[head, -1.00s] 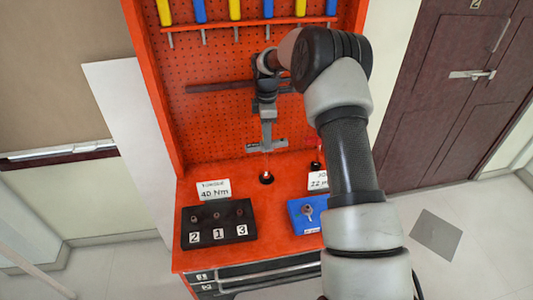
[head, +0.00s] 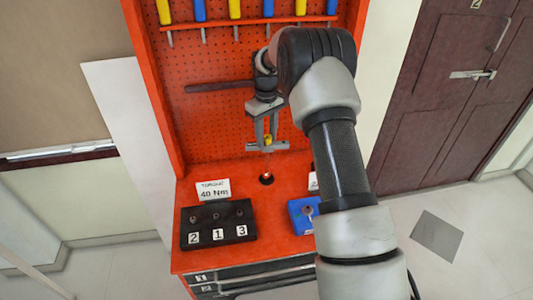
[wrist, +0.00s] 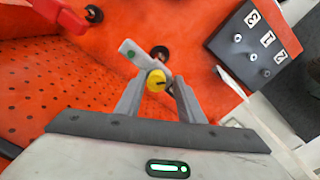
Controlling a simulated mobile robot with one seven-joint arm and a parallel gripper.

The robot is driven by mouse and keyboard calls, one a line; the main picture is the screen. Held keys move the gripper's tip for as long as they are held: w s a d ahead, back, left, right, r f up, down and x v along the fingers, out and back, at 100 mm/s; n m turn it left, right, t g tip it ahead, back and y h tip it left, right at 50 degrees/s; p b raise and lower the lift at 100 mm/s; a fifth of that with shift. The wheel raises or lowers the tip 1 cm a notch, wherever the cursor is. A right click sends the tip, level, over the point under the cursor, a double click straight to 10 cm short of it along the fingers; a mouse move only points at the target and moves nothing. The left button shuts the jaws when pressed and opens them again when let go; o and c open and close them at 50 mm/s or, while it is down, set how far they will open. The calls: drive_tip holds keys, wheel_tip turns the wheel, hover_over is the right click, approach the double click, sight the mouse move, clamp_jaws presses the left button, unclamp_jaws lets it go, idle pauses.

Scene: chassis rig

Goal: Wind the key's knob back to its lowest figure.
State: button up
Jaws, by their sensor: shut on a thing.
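The key stands over the bench, its grey crossbar (head: 280,147) seen below my gripper (head: 267,138) in the head view. The wrist view shows the crossbar (wrist: 130,51) with a green dot at its far end. The yellow knob (wrist: 156,79) with a dark mark on its face sits between the fingertips of my gripper (wrist: 157,84), which is shut on it. The knob also shows as a small yellow patch in the head view (head: 268,139). I cannot read any figure on the knob. The key's lower part is too thin to make out.
A blue block (head: 301,214) is partly behind my arm.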

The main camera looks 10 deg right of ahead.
drive_tip(key=shift+s+f, duration=0.2)
drive_tip(key=shift+f, duration=0.15)
drive_tip(key=n, duration=0.3)
drive_tip(key=shift+d+n, duration=0.1)
drive_tip(key=shift+n, duration=0.3)
drive_tip(key=shift+c, duration=0.2)
drive_tip(key=n+p, duration=0.1)
drive_tip(key=n, duration=0.3)
drive_tip(key=shift+c, duration=0.3)
drive_tip(key=o, duration=0.4)
drive_tip(key=shift+r, duration=0.1)
drive_tip(key=shift+w+r+p, duration=0.25)
drive_tip(key=shift+r+p, duration=0.4)
drive_tip(key=shift+r, duration=0.6)
drive_tip(key=shift+r+p, duration=0.85)
drive_tip(key=shift+r, duration=1.05)
